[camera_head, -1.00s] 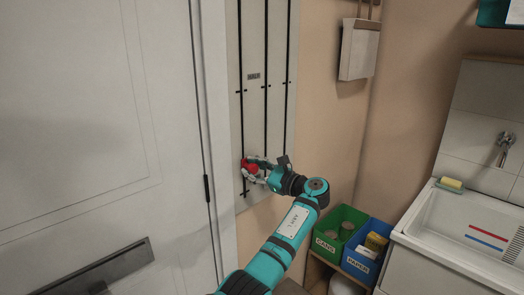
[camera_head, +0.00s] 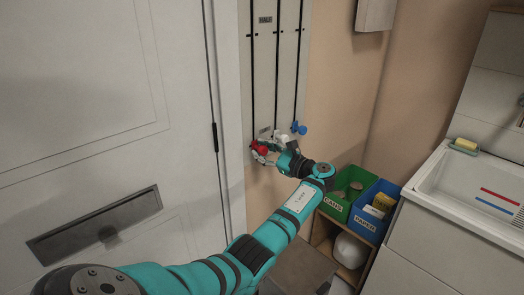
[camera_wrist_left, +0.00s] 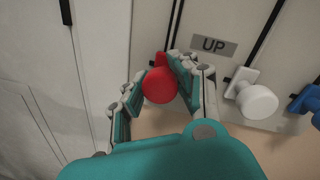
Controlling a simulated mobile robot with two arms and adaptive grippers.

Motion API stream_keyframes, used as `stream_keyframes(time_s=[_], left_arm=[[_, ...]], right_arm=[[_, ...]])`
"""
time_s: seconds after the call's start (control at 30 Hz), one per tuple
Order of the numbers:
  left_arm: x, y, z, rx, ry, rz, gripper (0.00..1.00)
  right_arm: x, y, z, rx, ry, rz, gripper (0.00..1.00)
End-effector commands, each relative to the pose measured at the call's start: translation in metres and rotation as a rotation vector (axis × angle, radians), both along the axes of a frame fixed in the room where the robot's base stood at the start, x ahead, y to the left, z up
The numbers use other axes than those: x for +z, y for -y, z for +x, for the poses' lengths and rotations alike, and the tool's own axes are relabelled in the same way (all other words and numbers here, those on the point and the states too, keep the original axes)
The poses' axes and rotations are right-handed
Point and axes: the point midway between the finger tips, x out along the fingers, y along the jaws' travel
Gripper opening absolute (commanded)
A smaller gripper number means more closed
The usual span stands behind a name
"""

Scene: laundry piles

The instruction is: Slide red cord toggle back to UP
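The red cord toggle (camera_head: 259,147) sits on the left cord of a pale wall panel, low down. The white toggle (camera_wrist_left: 252,96) and blue toggle (camera_wrist_left: 306,101) sit to the right, at about the same height. The HALF label (camera_head: 265,20) is higher up. My right gripper is out of view.
A white door (camera_head: 90,140) stands left of the panel. Green (camera_head: 337,205) and blue (camera_head: 365,227) bins labelled CANS and PAPER stand on a low shelf to the right. A sink (camera_head: 470,185) with a yellow sponge (camera_head: 466,144) is at far right.

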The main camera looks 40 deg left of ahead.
Motion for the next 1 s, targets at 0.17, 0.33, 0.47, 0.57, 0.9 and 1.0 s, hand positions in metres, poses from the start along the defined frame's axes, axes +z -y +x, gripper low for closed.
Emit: stream_keyframes(time_s=[0.17, 0.33, 0.47, 0.57, 0.9, 1.0], left_arm=[[-0.002, 0.002, 0.000, -0.001, -0.003, -0.003, 0.49], [-0.001, 0.001, 0.000, 0.000, -0.001, -0.001, 0.54], [0.000, 0.001, 0.000, -0.001, 0.000, 0.000, 0.54], [0.000, 0.007, 0.001, -0.002, 0.000, 0.000, 0.54], [-0.001, 0.072, 0.005, -0.005, -0.001, -0.002, 0.54], [-0.001, 0.092, 0.006, -0.005, -0.002, -0.003, 0.54]], right_arm=[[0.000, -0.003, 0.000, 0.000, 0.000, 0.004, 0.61], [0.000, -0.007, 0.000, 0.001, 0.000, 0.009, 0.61], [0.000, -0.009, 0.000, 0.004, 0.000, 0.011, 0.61], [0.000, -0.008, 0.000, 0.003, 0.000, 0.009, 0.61], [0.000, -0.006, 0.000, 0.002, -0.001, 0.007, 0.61], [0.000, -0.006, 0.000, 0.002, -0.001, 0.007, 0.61]])
